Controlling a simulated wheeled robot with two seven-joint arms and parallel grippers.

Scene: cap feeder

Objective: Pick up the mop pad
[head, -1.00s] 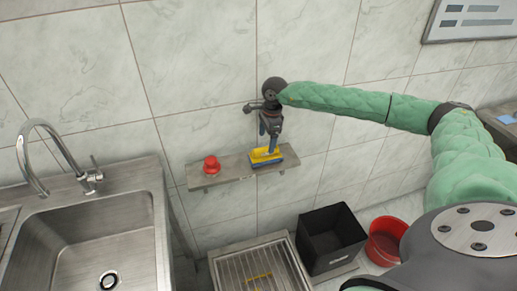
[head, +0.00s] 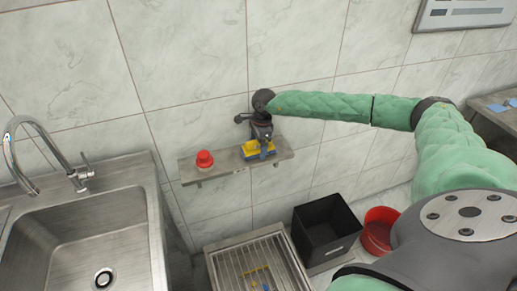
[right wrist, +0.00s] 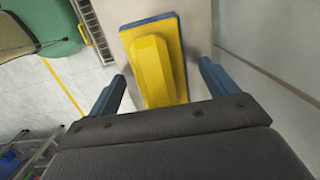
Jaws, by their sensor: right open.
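The mop pad (head: 250,154), a yellow block on a blue base, lies on a small wall shelf (head: 219,169), near its right end. In the right wrist view the pad's yellow raised grip (right wrist: 153,68) runs lengthwise along the flat pad. My right gripper (head: 264,147) is just above the pad and hides part of it in the head view. In the right wrist view its blue fingers (right wrist: 161,74) are apart, one on each side of the grip, with nothing held. Contact with the pad cannot be told. My left gripper is not in view.
A red round object (head: 205,159) sits at the shelf's left. The tiled wall is close behind. A steel sink (head: 142,247) with a tap stands at left. Below are a metal grate (head: 229,262), a black bin (head: 324,246) and a red bucket (head: 371,237).

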